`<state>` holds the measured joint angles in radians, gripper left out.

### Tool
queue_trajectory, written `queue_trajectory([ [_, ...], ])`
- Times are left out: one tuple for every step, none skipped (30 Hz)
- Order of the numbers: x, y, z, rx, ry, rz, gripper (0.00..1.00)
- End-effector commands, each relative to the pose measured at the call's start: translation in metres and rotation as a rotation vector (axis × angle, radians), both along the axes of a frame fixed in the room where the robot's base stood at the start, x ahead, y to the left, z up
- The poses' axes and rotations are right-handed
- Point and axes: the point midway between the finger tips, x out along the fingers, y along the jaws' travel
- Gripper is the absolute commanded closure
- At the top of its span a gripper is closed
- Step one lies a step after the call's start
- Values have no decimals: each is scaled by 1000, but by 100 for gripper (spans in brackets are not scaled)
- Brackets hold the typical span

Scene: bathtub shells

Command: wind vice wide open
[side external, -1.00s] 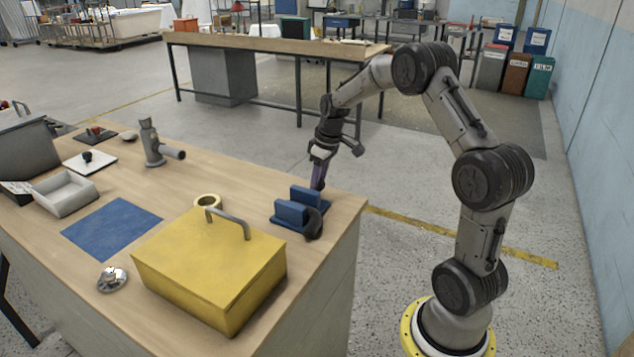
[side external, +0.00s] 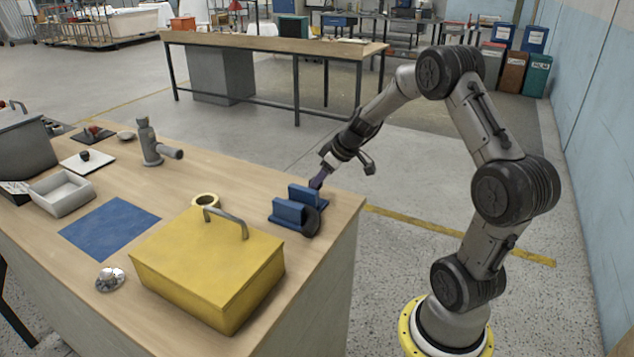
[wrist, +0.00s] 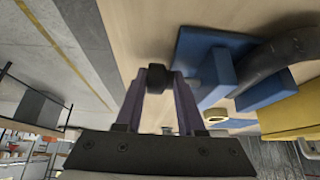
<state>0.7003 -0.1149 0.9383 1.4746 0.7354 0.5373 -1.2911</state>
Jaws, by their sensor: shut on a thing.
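The small blue vice (side external: 289,213) sits near the right edge of the workbench, its two upright jaws apart with a narrow gap between them. A dark curved part (side external: 311,222) stands at its near right end; it also shows large in the wrist view (wrist: 285,52). My gripper (side external: 316,183) is at the vice's far right side, its wrist leaning up to the right. In the wrist view its purple fingers are shut on a black knob (wrist: 157,76), beside the blue base plate (wrist: 188,50).
A yellow box (side external: 208,262) with a grey handle stands in front of the vice, and a tape roll (side external: 205,200) lies left of it. A blue mat (side external: 108,228), a grey tray (side external: 62,192) and a grey upright fitting (side external: 148,143) are further left.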

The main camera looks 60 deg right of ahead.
Motion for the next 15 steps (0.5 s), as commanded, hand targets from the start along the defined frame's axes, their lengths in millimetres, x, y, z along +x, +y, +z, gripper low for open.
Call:
queue_trajectory([
  [0, -9, 3, -20, -9, -13, 100],
  [0, -9, 3, -21, -9, -14, 100],
  [0, -9, 3, -21, -9, -14, 100],
  [0, -9, 3, -21, -9, -14, 100],
  [0, -9, 3, -21, -9, -14, 100],
  [0, -9, 3, -21, -9, -14, 100],
  [0, -9, 4, -21, -9, -14, 100],
  [0, -9, 4, -21, -9, -14, 100],
  [0, -9, 4, -21, -9, -14, 57],
  [0, -9, 4, -21, -9, -14, 51],
  [0, -9, 4, -21, -9, -14, 46],
  [0, -8, 3, -19, -9, -14, 44],
  [0, -8, 3, -19, -9, -14, 44],
  [0, -8, 3, -18, -8, -13, 44],
  [0, -7, 3, -17, -8, -13, 44],
])
